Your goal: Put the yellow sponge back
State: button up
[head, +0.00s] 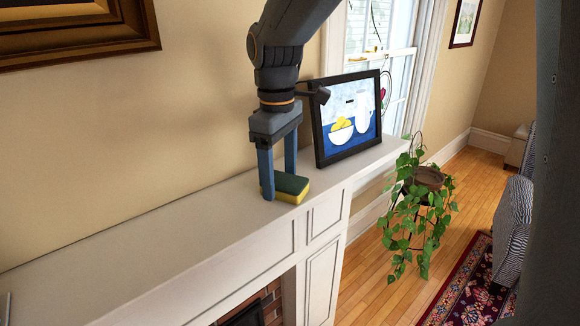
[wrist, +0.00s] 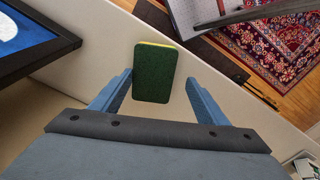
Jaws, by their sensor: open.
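The yellow sponge (head: 291,196) with a dark green top lies flat on the white mantel shelf (head: 160,232), near its front edge. In the wrist view the sponge (wrist: 154,72) shows its green face, with a thin yellow edge at the far side. My gripper (head: 279,192) points down at the sponge, fingers open. In the wrist view the open gripper (wrist: 157,92) has one finger to each side of the sponge, with gaps on both sides. In the head view one finger hides part of the sponge. I cannot tell whether the fingers touch the shelf.
A black-framed picture (head: 347,118) of lemons and a jug leans on the shelf just right of my gripper. A patterned rug (head: 462,285) lies on the floor.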

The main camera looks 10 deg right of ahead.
aim_at(282, 182)
jog(key=shift+a+r, duration=0.1)
jog(key=shift+r, duration=0.1)
notch_tip(282, 182, up, 11)
jog(key=b, duration=0.3)
jog(key=shift+d+r, duration=0.2)
jog(key=shift+d, duration=0.15)
jog(key=shift+w, duration=0.1)
